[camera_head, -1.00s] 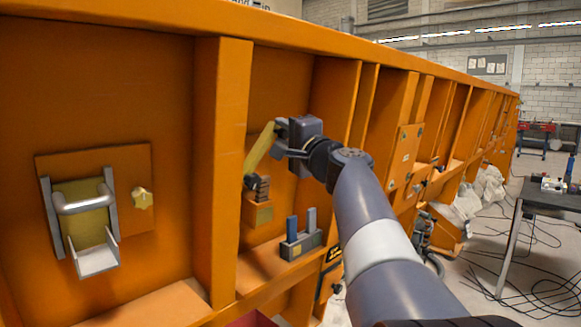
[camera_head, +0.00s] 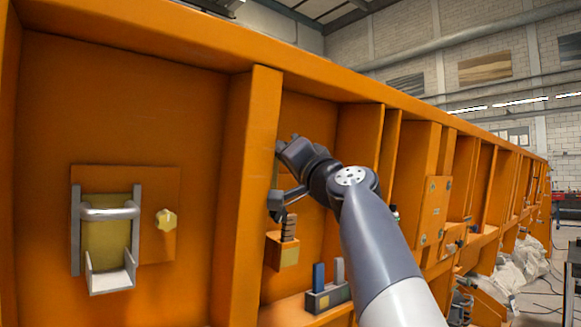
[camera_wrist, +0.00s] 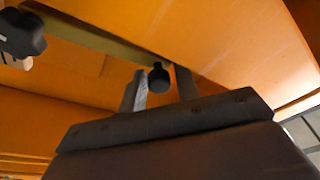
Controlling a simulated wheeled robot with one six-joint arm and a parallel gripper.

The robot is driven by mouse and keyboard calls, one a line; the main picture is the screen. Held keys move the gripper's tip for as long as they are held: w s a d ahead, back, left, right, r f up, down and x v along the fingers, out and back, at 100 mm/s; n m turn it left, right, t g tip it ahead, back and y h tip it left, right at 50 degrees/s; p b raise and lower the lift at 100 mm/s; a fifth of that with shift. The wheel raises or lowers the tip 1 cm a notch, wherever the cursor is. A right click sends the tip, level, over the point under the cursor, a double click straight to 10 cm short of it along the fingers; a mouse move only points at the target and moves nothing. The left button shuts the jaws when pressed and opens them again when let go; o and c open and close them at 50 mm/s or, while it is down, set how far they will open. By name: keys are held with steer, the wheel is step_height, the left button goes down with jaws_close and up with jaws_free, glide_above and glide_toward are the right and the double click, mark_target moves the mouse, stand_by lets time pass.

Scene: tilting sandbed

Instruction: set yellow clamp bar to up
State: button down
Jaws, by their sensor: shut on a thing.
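The yellow clamp bar shows in the wrist view (camera_wrist: 92,38) as a long olive-yellow strip running to a black knob (camera_wrist: 159,77). My gripper (camera_wrist: 160,88) is shut on this knob, one finger on each side of it. A dark knob (camera_wrist: 22,34) is at the bar's other end in the wrist view.
On the left panel are a metal-handled latch (camera_head: 110,213) and a yellow star knob (camera_head: 166,221). A holder (camera_head: 326,296) with blue and grey blocks stands below my gripper. The orange rib (camera_head: 246,190) is close on the gripper's left.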

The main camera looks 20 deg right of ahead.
steer(key=shift+w+a+f, duration=0.1)
steer(key=shift+a+f, duration=0.05)
steer(key=shift+f, duration=0.2)
steer(key=c, duration=1.3)
jaws_free()
steer(key=shift+o, duration=0.2)
steer(key=shift+r, duration=0.1)
steer(key=shift+r, duration=0.15)
